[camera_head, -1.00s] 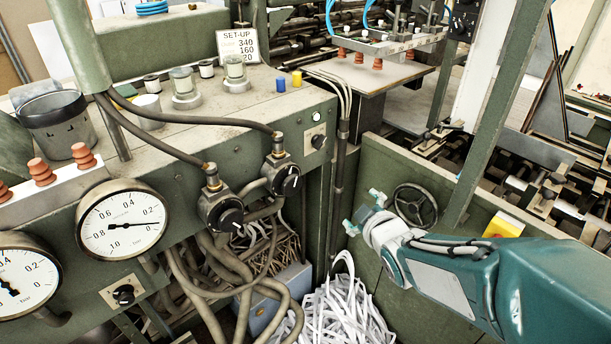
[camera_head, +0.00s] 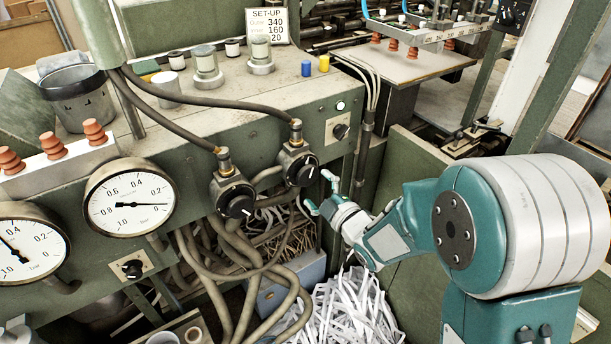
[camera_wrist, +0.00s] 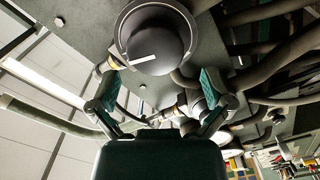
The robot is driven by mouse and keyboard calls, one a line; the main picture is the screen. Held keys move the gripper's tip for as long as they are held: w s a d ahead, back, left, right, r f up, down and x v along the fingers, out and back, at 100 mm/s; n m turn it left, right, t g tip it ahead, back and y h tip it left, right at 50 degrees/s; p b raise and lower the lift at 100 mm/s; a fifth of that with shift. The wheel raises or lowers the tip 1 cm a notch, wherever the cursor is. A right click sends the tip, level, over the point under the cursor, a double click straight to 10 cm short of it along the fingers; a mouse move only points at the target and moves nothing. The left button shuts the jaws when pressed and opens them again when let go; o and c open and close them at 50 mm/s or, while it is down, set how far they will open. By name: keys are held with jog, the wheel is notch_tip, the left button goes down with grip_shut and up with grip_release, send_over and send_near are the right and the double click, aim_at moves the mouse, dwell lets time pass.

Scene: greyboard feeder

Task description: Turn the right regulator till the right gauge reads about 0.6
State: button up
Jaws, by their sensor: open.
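The right regulator (camera_head: 298,162) is a dark body with a round black knob on the green machine front. In the wrist view a dark knob with a white mark (camera_wrist: 155,50), apparently this one, stands ahead at the upper middle, above the line between the fingertips. My gripper (camera_head: 319,192) is open and empty, just right of and below the regulator in the head view. In the wrist view my gripper's teal fingertips (camera_wrist: 161,88) are spread wide, apparently apart from the knob. The right gauge (camera_head: 130,198) has its needle pointing right, between 0 and 0.2.
The left regulator (camera_head: 232,195) is close by on the left, with hoses above and below it. The left gauge (camera_head: 28,245) is at the left edge. A small black knob (camera_head: 340,131) sits above right. White paper strips (camera_head: 350,310) lie below my gripper.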

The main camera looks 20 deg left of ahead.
aim_at(310, 179)
jog(key=x, duration=0.3)
jog(key=shift+w+d, duration=0.15)
jog(key=shift+w, duration=0.2)
jog(key=shift+w+a, duration=0.25)
jog(key=shift+a, duration=0.4)
jog(key=shift+d, duration=0.2)
jog(key=c, duration=1)
